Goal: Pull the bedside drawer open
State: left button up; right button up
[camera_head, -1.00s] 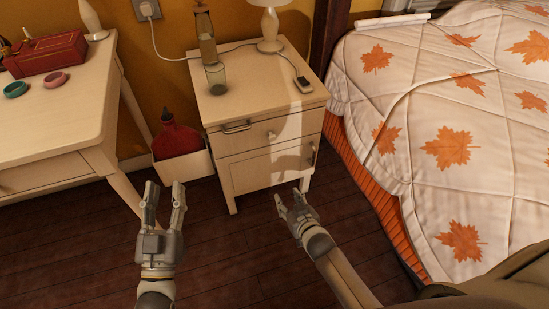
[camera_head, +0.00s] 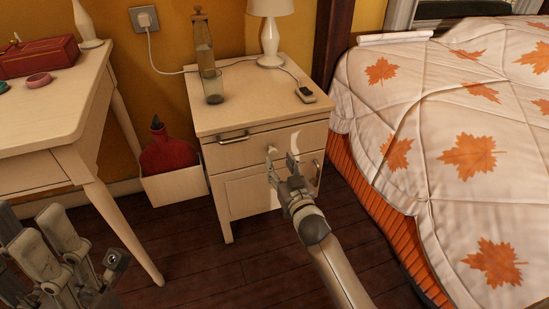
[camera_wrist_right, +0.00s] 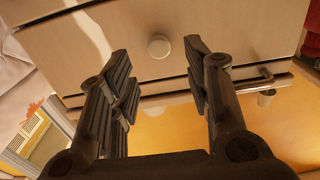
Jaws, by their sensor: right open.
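The cream bedside cabinet (camera_head: 260,100) stands against the yellow wall, left of the bed. Its drawer (camera_head: 240,152) is shut and has a round knob (camera_head: 271,150). In the right wrist view the knob (camera_wrist_right: 159,46) shows in line with the gap between the fingers. My right gripper (camera_head: 283,164) is open and empty, in front of the drawer, its fingertips close to the knob; the wrist view shows no contact with it. My left gripper (camera_head: 38,225) is at the lower left, partly cut off, apart from the cabinet; its jaw opening is unclear.
A bar handle (camera_head: 233,136) sits just above the drawer, and a door (camera_head: 252,192) is below it. A desk (camera_head: 50,115) is left, the bed (camera_head: 440,130) right.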

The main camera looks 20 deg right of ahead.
aim_at(274, 153)
jog(key=shift+w+f+b, duration=0.1)
jog(key=shift+w+b, duration=0.65)
jog(key=shift+w, duration=2)
jog(key=shift+a, duration=0.1)
grip_shut()
